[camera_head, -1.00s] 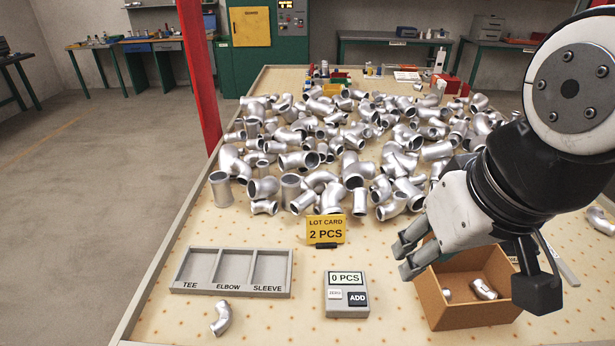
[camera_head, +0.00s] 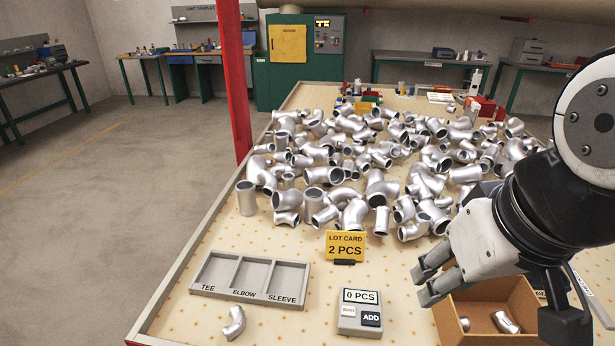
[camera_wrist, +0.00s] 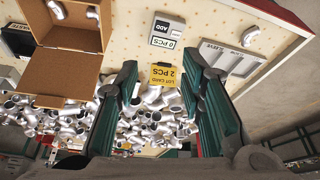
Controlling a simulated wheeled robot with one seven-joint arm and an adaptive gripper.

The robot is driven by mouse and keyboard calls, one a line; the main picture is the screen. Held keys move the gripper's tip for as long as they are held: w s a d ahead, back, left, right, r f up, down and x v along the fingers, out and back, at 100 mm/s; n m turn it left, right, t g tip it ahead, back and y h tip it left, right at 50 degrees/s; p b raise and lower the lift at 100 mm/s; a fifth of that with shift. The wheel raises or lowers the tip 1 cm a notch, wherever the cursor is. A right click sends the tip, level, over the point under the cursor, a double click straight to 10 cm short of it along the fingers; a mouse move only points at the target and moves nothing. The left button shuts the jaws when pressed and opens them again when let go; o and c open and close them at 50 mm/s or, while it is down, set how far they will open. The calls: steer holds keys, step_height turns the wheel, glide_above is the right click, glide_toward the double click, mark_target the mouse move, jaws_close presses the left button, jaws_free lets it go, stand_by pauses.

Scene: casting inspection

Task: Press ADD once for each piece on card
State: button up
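The yellow lot card (camera_head: 345,246) reads "2 PCS" and stands on the table behind the counter. The counter box (camera_head: 359,318) is grey, its display reads "0 PCS", and it has a dark ADD button (camera_head: 371,319) and a pale button beside it. My gripper (camera_head: 428,279) is to the right of the counter, above the table near the cardboard box, touching neither button. In the wrist view, my gripper (camera_wrist: 160,95) has its fingers wide apart with nothing between them; the card (camera_wrist: 163,76) and counter (camera_wrist: 167,31) show beyond.
A cardboard box (camera_head: 458,309) at front right holds a couple of silver fittings. A grey tray (camera_head: 250,278) labelled TEE, ELBOW, SLEEVE is empty; one elbow (camera_head: 234,323) lies in front of it. A large heap of silver fittings (camera_head: 350,165) covers the table behind.

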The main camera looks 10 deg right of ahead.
jaws_close()
stand_by(1.3)
